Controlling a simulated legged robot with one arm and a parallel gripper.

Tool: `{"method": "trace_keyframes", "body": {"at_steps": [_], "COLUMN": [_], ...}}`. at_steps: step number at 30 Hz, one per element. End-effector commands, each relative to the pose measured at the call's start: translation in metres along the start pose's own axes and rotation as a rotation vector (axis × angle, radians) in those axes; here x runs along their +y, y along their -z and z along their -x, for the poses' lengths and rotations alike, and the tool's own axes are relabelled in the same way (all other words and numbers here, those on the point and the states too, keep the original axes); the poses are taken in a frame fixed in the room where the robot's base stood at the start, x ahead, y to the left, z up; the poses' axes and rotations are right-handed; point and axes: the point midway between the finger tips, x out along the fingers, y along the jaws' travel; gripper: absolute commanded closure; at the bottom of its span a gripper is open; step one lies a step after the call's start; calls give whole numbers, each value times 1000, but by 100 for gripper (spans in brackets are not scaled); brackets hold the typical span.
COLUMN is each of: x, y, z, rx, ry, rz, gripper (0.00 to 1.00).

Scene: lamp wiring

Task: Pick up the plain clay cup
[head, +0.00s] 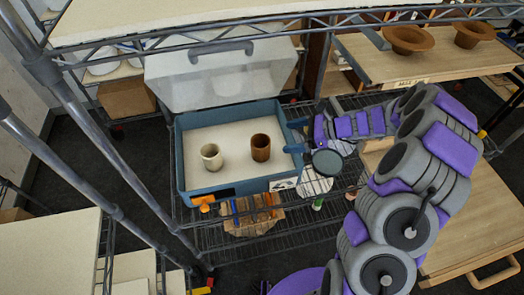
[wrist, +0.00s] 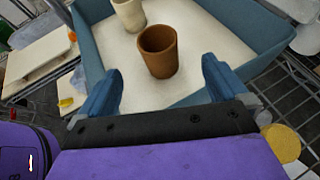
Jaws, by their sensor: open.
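A plain brown clay cup (head: 261,147) stands upright in the blue tray (head: 181,160), right of centre. It also shows upright in the wrist view (wrist: 159,54), ahead of my fingers and roughly centred between them. A pale cream cup (head: 211,157) stands upright to its left, a small gap apart; in the wrist view the cream cup (wrist: 128,15) is farther off and partly cut by the top edge. My gripper (head: 292,137) is open and empty at the tray's right side, its blue fingers pointing left toward the brown cup. The fingers do not touch either cup.
The tray has a pale floor, raised blue walls and an open clear lid (head: 221,75) standing at its back. It sits on a wire rack with a shelf (head: 180,15) above. Metal posts (head: 110,155) rise at left. Brown bowls (head: 408,40) stand on the right-hand bench.

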Motion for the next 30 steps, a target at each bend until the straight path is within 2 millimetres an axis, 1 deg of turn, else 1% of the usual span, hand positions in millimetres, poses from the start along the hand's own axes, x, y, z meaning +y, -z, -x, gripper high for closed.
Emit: {"method": "trace_keyframes", "body": {"at_steps": [1, 6, 9, 14, 17, 24, 27, 30], "x": [0, 0, -1, 0, 1, 4, 3, 3], "y": [2, 2, 1, 1, 0, -1, -2, -3], "z": [-12, -35, -41, -46, -57, -94, -99, -97], "rx": [0, -3, -5, -5, -3, 1, 0, -2], "ry": [-2, -2, 0, 0, -2, -3, -2, 0], "rz": [2, 2, 1, 2, 3, 1, 1, 1], "gripper": [0, 0, 0, 0, 0, 0, 0, 0]}}
